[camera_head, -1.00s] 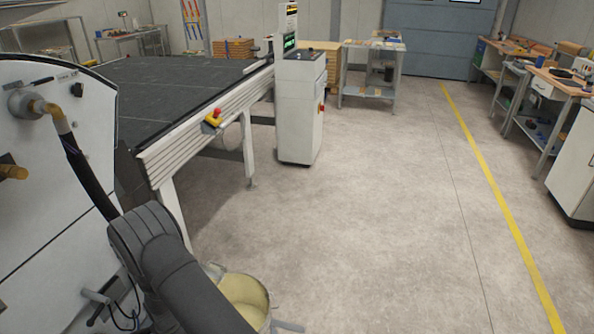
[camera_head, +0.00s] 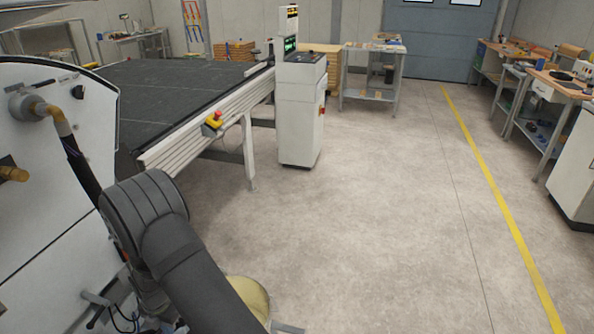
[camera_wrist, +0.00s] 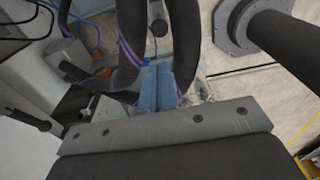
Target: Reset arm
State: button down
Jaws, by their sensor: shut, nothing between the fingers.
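My gripper (camera_wrist: 158,86) shows in the wrist view as two blue fingers side by side, closed together with nothing between them. Dark hoses or cables pass around the fingers. In the head view my dark grey arm rises from the bottom edge beside the white machine at the left. The gripper itself is hidden in that view.
A bucket with pale yellow contents (camera_head: 250,292) is partly hidden behind my arm. The white machine (camera_head: 45,240) with a pipe and hose stands close at left. A conveyor table (camera_head: 165,90) and control cabinet (camera_head: 301,120) stand beyond. The floor (camera_head: 390,220) at right is clear.

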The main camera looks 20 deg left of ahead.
jog(key=shift+w+a+r+m, duration=0.1)
jog(key=shift+r+m, duration=1.9)
jog(key=shift+r, duration=0.85)
